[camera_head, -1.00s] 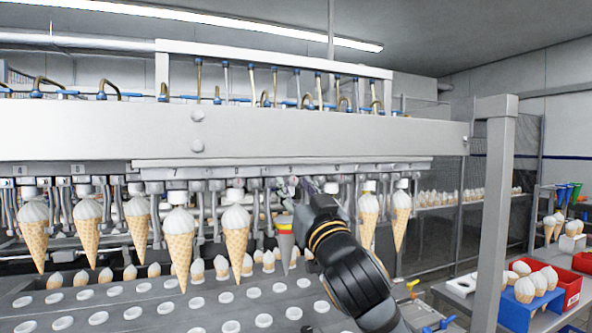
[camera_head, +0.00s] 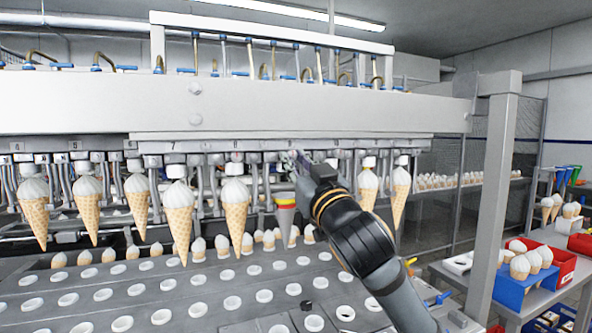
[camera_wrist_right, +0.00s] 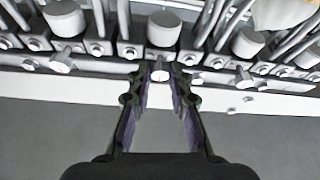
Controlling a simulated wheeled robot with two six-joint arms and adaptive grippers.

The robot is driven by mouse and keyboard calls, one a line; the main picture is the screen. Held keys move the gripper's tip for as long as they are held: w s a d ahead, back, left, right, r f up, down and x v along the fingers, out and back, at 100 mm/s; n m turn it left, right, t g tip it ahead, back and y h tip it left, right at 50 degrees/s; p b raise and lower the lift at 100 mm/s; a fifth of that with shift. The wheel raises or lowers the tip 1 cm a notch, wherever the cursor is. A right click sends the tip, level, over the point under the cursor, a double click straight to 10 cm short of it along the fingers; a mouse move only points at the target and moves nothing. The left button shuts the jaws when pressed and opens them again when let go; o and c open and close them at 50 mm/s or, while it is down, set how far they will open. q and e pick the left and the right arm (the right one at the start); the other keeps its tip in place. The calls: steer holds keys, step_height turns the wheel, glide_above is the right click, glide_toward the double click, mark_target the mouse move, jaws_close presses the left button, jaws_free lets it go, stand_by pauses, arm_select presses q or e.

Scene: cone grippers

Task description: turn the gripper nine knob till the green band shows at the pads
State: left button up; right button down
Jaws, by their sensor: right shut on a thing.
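The gripper nine knob (camera_wrist_right: 160,73) is a small pale faceted knob on the row of grippers. In the right wrist view it sits between the fingertips of my right gripper (camera_wrist_right: 160,84), which is shut on it. In the head view my right gripper (camera_head: 292,160) reaches up to the rail from the right, and its fingers hide the knob there. I cannot make out a green band at the pads. My left gripper is out of view.
Ice cream cones (camera_head: 235,210) hang along the numbered rail (camera_head: 215,145), close on the left and behind my arm on the right. A grey tray plate (camera_head: 80,285) with holes lies below. A post (camera_head: 494,200) and blue bin (camera_head: 513,291) stand at the right.

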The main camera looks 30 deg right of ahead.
steer(key=shift+n, duration=0.6)
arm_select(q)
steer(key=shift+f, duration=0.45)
arm_select(e)
steer(key=shift+y, duration=0.3)
steer(key=c, duration=1.2)
jaws_free()
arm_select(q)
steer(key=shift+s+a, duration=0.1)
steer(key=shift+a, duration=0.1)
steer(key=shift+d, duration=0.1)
